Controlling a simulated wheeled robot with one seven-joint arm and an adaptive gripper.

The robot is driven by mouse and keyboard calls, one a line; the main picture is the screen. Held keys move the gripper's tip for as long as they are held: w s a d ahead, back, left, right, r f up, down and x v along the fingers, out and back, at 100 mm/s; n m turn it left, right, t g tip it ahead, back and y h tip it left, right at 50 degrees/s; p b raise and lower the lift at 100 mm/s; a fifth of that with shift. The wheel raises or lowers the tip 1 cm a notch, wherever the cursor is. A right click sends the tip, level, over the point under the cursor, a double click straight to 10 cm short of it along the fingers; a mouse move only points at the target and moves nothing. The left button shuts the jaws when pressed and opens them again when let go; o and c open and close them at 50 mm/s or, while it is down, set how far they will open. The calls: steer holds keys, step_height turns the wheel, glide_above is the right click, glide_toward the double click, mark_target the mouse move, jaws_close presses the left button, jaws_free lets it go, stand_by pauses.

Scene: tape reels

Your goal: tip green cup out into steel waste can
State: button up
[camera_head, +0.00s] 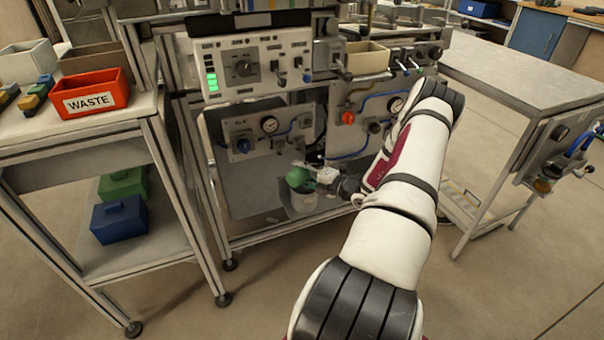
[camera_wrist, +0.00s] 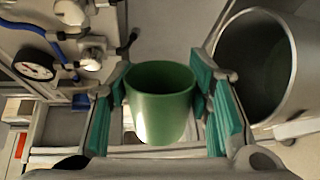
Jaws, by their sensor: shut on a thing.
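My gripper (camera_wrist: 162,112) is shut on the green cup (camera_wrist: 160,103), with a teal-padded finger on each side of it. In the wrist view the cup's mouth faces the top of the picture, and I see plain green wall inside; I cannot make out any contents. The steel waste can (camera_wrist: 297,75) stands to the right of the cup there, its dark mouth open. In the head view the small green cup (camera_head: 297,177) shows at the upper left of the can (camera_head: 303,203), partly in front of it. My gripper (camera_head: 311,174) is small there, its fingers hard to tell apart.
The can sits on the low shelf of a metal bench with a control panel (camera_head: 255,62) and gauges above. A red WASTE bin (camera_head: 90,95) is on the left cart, with green (camera_head: 122,184) and blue (camera_head: 119,219) boxes below. A steel table (camera_head: 530,75) stands right.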

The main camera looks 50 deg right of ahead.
steer(key=n, duration=0.2)
steer(key=r+n, duration=0.1)
steer(key=n, duration=0.1)
steer(key=shift+h, duration=0.4)
steer(key=n, duration=0.2)
steer(key=r+n+h, duration=0.1)
steer(key=n, duration=0.1)
steer(key=n+b, duration=0.1)
steer(key=n, duration=0.1)
steer(key=r+n+t+b, duration=0.1)
steer(key=n, duration=0.1)
steer(key=shift+n, duration=0.3)
steer(key=n, duration=0.2)
steer(key=shift+r+n+h+b, duration=0.4)
